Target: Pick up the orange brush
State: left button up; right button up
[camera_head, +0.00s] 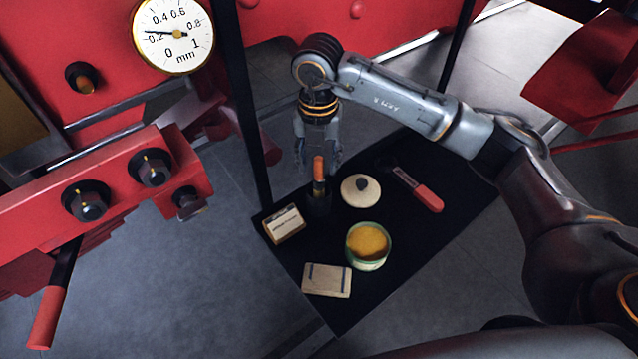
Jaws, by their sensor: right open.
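An orange-handled tool (318,168), which looks like the orange brush, stands upright in a small dark holder (318,206) on the black table. Its lower end is hidden in the holder, so I cannot see bristles. My right gripper (319,165) points down at the table's back left, with its fingers open around or just behind the orange handle. I cannot tell if they touch it. My left gripper is out of view.
The black table (460,205) also holds a round lid (361,191), a red-handled tool (427,197), an open tin of yellow paste (368,246), a small labelled box (284,225) and a wooden block (327,280). Dark posts rise by the table. Red machinery with a dial gauge (172,34) stands left.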

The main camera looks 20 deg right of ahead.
aim_at(319, 177)
notch_tip(319, 177, down, 4)
jog(key=p, duration=0.2)
jog(key=shift+s+p, duration=0.1)
jog(key=shift+p, duration=0.2)
jog(key=shift+d+f, duration=0.1)
jog(key=shift+f, duration=0.5)
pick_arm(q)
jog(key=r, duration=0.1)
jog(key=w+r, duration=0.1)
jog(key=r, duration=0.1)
pick_arm(e)
jog(key=shift+r, duration=0.1)
grip_shut()
